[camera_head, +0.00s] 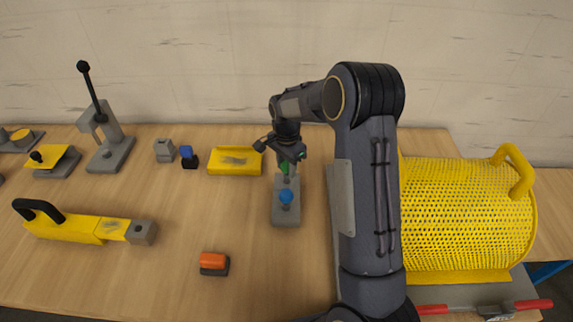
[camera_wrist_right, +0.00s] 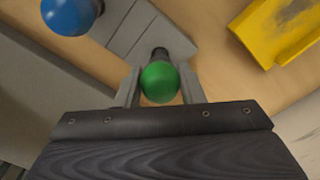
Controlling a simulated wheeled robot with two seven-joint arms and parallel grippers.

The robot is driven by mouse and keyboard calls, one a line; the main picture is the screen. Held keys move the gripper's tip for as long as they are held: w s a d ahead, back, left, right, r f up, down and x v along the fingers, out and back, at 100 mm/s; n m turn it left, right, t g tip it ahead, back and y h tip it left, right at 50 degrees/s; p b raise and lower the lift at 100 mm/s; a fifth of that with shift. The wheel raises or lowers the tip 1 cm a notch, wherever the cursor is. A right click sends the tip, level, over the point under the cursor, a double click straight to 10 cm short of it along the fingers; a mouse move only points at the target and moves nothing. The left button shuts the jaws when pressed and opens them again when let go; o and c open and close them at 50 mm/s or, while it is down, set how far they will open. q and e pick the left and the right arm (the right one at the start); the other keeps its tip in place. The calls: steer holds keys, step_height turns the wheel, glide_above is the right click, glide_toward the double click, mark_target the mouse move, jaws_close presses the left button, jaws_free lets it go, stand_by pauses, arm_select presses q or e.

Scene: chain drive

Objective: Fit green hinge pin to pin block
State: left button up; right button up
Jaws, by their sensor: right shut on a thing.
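My right gripper (camera_head: 289,153) is over the far end of the grey pin block (camera_head: 285,215). In the right wrist view its two fingers (camera_wrist_right: 160,92) are closed on the sides of the green hinge pin (camera_wrist_right: 160,82), a round green head with a dark shank beyond it. The green also shows just under the gripper in the head view (camera_head: 284,167). A blue-headed pin (camera_head: 286,197) stands at the near part of the block and shows in the wrist view (camera_wrist_right: 70,14). I cannot tell whether the green pin's shank is in the block. My left gripper is not in view.
A yellow tray (camera_head: 235,161) lies just left of the block. A large yellow perforated guard (camera_head: 465,215) stands at the right beyond my right arm. An orange-topped piece (camera_head: 214,263) lies front left. The table between is clear.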

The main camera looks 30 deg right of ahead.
steer(key=shift+f, duration=0.5)
steer(key=o, duration=1.1)
steer(key=shift+r, duration=0.15)
step_height(320, 180, up, 8)
steer(key=shift+f+b, duration=0.15)
steer(key=shift+b, duration=0.4)
